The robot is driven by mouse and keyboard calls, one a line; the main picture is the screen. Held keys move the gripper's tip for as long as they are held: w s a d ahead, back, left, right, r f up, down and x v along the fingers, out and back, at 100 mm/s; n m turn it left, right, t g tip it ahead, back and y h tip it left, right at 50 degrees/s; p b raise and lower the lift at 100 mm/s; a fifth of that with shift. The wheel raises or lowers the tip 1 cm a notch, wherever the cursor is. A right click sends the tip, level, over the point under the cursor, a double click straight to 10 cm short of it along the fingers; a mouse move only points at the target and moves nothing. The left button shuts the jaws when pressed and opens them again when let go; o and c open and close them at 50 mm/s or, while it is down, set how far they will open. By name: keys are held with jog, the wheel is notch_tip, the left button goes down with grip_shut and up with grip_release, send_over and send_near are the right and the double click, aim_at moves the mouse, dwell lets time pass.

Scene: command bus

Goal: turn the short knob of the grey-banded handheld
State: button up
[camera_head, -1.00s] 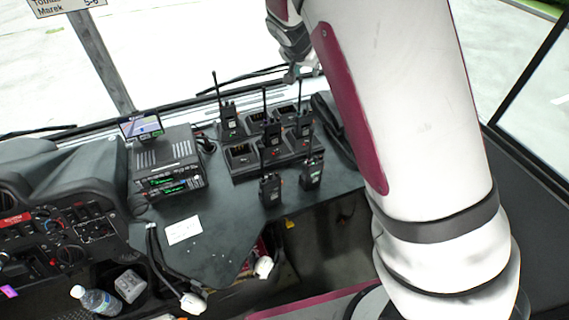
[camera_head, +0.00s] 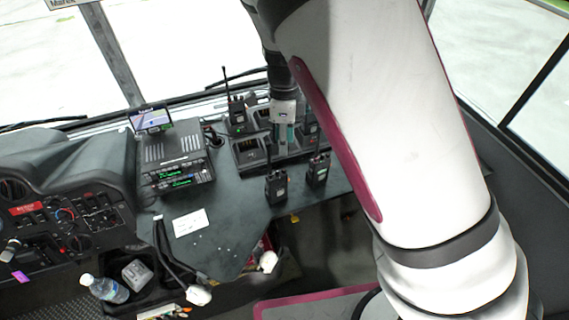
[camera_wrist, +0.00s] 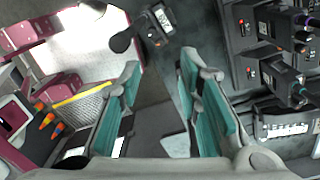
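Several black handheld radios with antennas stand on the dark dash; none shows a clear grey band, so I cannot tell which is the grey-banded one. In the head view, one radio (camera_head: 236,112) is at the back left of the charger, and two stand in front, a left one (camera_head: 276,186) and a right one (camera_head: 318,168). My gripper (camera_head: 283,140) is over the charger, hiding radios behind it. In the wrist view my gripper (camera_wrist: 162,72) has its teal fingers apart with nothing between them. A labelled radio (camera_wrist: 157,24) shows beyond the fingertips; short knobs are too small to tell apart.
The multi-slot charger (camera_head: 247,154) is behind the front radios. More radios (camera_wrist: 280,68) crowd to the right of the fingers in the wrist view. A radio unit with a screen (camera_head: 174,160) is at left.

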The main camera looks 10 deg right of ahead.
aim_at(284, 169)
notch_tip(284, 169, down, 10)
jog(key=shift+s+r, duration=0.15)
jog(key=shift+r, duration=0.1)
grip_shut()
